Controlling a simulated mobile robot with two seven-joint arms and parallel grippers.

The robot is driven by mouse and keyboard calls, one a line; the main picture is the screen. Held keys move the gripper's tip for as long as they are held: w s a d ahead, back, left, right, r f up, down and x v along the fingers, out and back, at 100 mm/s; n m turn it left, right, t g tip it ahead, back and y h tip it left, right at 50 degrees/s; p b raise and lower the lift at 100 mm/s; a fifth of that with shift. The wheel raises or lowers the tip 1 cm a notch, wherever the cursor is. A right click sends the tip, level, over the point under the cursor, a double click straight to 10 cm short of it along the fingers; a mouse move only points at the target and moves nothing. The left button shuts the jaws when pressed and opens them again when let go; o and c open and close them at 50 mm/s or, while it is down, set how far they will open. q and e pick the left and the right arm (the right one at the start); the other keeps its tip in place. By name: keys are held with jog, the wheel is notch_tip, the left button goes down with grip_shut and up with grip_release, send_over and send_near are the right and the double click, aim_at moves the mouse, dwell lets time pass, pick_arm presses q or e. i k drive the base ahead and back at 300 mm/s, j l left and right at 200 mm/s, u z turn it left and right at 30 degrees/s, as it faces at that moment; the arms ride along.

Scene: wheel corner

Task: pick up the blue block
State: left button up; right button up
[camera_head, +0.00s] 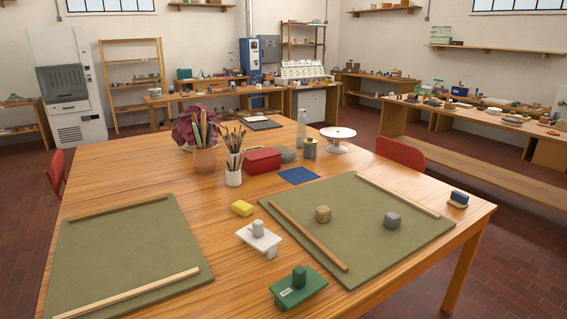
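A small block-like thing with a dark blue top and a pale lower part (458,198) sits at the right edge of the wooden table (330,158), just beyond the right green mat. It is the only blue block-shaped thing I see on this table. It is small in the view, so I cannot tell its exact shape. Nothing touches it from above. Neither of my grippers is in view.
The right green mat (350,213) holds a tan block (322,214), a grey block (392,220) and wooden strips. A yellow block (242,208), a white tool (259,237) and a green tool (298,291) lie left of it. A red chair (400,153) stands behind.

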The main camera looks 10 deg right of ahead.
aim_at(458, 200)
jog(key=i+l+u, duration=0.15)
jog(key=l, duration=0.4)
jog(key=l+u, duration=0.2)
jog(key=l, duration=0.35)
jog(key=i+l+u, duration=0.1)
jog(key=l, duration=1)
jog(key=l+u, duration=0.1)
jog(key=l, duration=1)
jog(key=i, duration=0.05)
